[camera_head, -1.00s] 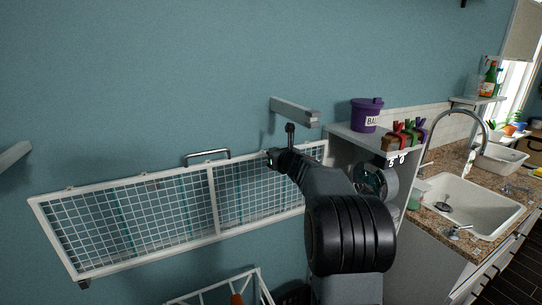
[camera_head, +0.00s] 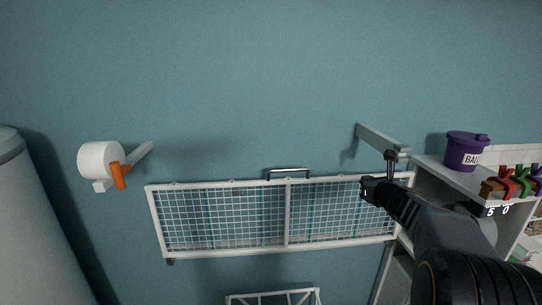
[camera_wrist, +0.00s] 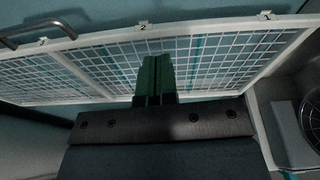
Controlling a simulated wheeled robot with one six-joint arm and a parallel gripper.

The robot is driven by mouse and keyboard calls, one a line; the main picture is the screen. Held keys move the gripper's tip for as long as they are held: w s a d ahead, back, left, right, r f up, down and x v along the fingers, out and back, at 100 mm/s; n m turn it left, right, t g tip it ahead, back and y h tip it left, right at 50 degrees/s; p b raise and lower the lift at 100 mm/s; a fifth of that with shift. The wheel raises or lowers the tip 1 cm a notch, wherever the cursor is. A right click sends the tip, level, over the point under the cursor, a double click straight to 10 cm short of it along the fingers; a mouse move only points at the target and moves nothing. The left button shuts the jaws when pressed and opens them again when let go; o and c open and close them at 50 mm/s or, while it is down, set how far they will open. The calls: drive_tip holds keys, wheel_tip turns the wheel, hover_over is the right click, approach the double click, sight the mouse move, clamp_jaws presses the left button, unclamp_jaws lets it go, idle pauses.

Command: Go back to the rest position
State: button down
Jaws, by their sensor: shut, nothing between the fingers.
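My gripper (camera_head: 366,187) is in front of the right end of a white wire rack on the teal wall in the head view. In the wrist view its green fingers (camera_wrist: 155,78) are together with nothing between them. The white wire rack (camera_head: 287,222) has a grey handle (camera_head: 289,173) at its top edge and hangs folded down along the wall. It also fills the upper part of the wrist view (camera_wrist: 185,38). My dark arm reaches in from the lower right and hides part of the shelf unit.
A shelf unit (camera_head: 436,170) at the right bears a purple tub (camera_head: 464,150) and coloured clips (camera_head: 514,181). Grey brackets (camera_head: 381,140) stick out from the wall. A white roll (camera_head: 100,160) is at the left, near a pale cylinder (camera_head: 38,230). A white frame (camera_head: 275,297) stands below.

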drive_tip(key=s+a+f+n+g+y, duration=0.2)
drive_tip(key=s+a+f+n+g, duration=0.25)
drive_tip(key=s+a+n, duration=0.5)
drive_tip(key=s+a+f+n+g+y, duration=0.2)
drive_tip(key=s+a+f+n+g, duration=0.3)
drive_tip(key=n, duration=0.8)
drive_tip(key=s+a+f+n+h+b, duration=0.1)
drive_tip(key=s+a+n+h, duration=0.1)
drive_tip(key=s+n, duration=0.4)
drive_tip(key=s+a+f+n+g+h+b, duration=0.1)
drive_tip(key=s+n, duration=0.5)
drive_tip(key=s, duration=0.6)
drive_tip(key=shift+s+a+f+h, duration=0.15)
drive_tip(key=shift+a+f+h, duration=0.4)
drive_tip(key=shift+f, duration=0.2)
